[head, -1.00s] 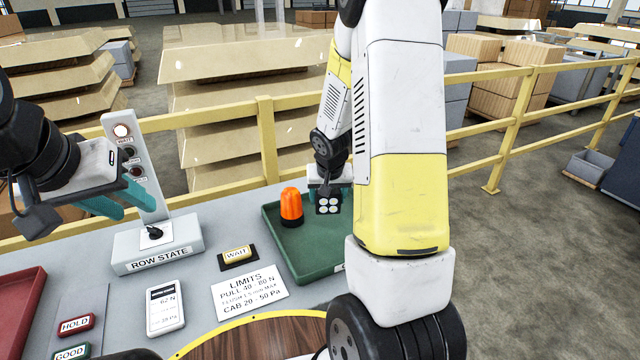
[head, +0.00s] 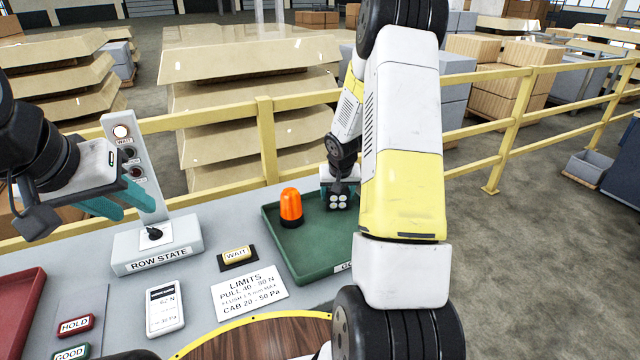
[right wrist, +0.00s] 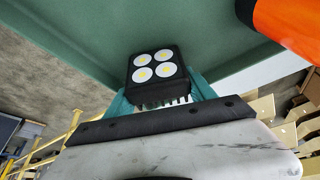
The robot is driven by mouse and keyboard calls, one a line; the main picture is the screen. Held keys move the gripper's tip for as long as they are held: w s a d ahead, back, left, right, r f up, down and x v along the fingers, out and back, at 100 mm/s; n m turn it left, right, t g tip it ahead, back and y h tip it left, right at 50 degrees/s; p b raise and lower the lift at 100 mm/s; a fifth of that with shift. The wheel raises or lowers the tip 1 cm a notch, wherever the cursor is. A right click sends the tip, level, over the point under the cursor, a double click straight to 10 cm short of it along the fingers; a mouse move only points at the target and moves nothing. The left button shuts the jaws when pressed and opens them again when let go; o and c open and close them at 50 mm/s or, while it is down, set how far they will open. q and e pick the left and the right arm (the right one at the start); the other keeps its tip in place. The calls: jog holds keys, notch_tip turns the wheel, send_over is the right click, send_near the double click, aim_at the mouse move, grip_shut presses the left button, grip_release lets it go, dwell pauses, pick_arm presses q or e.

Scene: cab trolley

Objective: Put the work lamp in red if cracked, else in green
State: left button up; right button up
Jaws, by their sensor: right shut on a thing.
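The work lamp is a black block with four round white lights and fins behind. In the right wrist view the lamp (right wrist: 155,72) sits between the teal fingers of my right gripper (right wrist: 160,98), which is shut on it. Its visible face shows no clear crack. In the head view the lamp (head: 338,201) is low over or in the green tray (head: 312,262); whether it touches the tray I cannot tell. The red tray (head: 22,315) is at the left edge, partly cut off. My left gripper (head: 125,203) is above the table at left; its jaw gap is unclear.
An orange beacon (head: 290,208) stands in the green tray, left of the lamp. A yellow rail (head: 265,140) runs behind.

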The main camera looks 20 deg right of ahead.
jog(key=shift+f, duration=0.1)
jog(key=o, duration=1.8)
jog(key=s+a+r, duration=0.3)
jog(key=s+r, duration=0.2)
jog(key=r, duration=0.3)
jog(key=s+a+r+n+t+y, duration=0.1)
jog(key=s+a+r, duration=0.2)
jog(key=s+r, duration=0.4)
jog(key=s+a+r, duration=0.3)
jog(key=s+r, duration=0.1)
jog(key=r, duration=0.6)
jog(key=s+a+r+n+y, duration=0.1)
jog(key=s+a+r, duration=0.1)
jog(key=s, duration=0.5)
jog(key=s+a+r+n+y, duration=0.1)
jog(key=s+a, duration=0.4)
jog(key=s, duration=0.2)
jog(key=shift+r+t, duration=0.35)
jog(key=shift+t, duration=0.05)
